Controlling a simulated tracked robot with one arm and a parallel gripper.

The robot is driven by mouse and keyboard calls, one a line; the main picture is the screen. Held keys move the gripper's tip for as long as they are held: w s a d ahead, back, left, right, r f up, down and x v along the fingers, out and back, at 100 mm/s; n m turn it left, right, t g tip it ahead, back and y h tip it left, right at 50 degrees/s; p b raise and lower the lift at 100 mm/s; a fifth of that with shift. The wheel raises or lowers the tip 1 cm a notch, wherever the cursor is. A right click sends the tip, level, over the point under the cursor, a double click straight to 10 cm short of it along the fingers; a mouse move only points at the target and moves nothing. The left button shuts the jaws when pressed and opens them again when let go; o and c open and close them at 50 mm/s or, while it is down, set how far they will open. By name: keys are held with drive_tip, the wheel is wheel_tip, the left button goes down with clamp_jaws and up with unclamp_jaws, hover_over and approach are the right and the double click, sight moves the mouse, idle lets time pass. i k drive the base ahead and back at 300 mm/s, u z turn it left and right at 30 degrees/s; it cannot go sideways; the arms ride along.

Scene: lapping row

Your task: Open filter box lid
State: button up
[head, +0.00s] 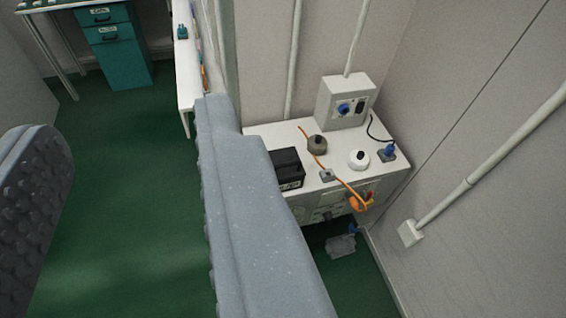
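No box in view is labelled clearly enough for me to tell which is the filter box. A black box (287,163) with a pale label sits on the left part of a white-topped cabinet (335,176), partly behind my right finger. A grey box (343,102) with a blue knob stands at the back of the cabinet, against the wall. My gripper (128,122) is open, its two grey ridged fingers wide apart with green floor showing between them. It touches nothing that I can see, and its right finger hides the cabinet's left side.
Round knobs, an orange cable (345,186) and a blue plug (389,150) are on the cabinet top. A grey item (341,245) lies below. A teal drawer unit (118,50) stands at upper left near a white bench (184,75). Green floor (125,220) is clear at left.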

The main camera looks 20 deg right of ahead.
sight(283, 159)
drive_tip(key=z, duration=0.1)
drive_tip(key=i, duration=1)
drive_tip(key=z, duration=0.5)
